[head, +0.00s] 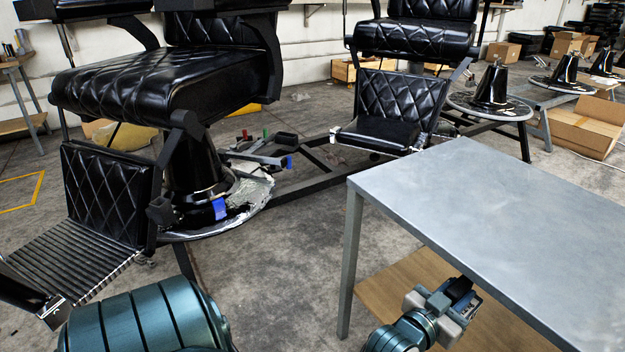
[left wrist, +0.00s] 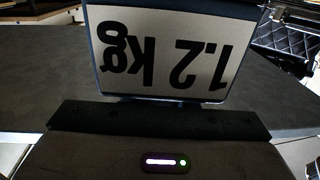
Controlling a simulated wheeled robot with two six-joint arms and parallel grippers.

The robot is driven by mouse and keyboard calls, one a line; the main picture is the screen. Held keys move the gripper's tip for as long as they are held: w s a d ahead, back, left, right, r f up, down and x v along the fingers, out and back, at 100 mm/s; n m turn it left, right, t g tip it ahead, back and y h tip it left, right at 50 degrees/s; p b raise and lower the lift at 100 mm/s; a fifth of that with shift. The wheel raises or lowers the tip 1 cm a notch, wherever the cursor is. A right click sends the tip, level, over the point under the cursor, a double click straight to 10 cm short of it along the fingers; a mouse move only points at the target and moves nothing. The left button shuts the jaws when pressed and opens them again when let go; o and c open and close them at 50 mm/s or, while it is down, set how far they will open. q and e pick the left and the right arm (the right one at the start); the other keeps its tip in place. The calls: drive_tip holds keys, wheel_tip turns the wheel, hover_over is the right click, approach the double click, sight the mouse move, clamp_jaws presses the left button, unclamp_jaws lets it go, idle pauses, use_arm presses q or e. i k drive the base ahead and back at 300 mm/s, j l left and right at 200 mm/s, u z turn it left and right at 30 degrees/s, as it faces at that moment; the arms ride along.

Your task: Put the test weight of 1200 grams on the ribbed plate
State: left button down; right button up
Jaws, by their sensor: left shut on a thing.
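The test weight is a dark block with a white label reading "1.2 kg", upside down in the left wrist view (left wrist: 165,50). My left gripper (head: 446,302) is shut on it; in the head view the weight (head: 459,286) shows as a small dark piece between the fingers, mostly hidden. The gripper is at the grey table's near side, in front of the wooden lower shelf. The ribbed plate (head: 72,262) is the metal footrest of the near black chair, at the left of the head view, far from the gripper. My right gripper is not in view.
The grey table (head: 500,205) fills the right, its top bare; its leg (head: 350,265) stands left of my gripper. The wooden shelf (head: 400,290) lies below. The near chair's seat (head: 165,80) overhangs at upper left. Floor between chair and table is open.

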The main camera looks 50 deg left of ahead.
sight(73, 275)
drive_tip(key=j+u, duration=0.2)
drive_tip(key=u, duration=2.1)
drive_tip(key=i+u, duration=0.1)
drive_tip(key=i, duration=0.4)
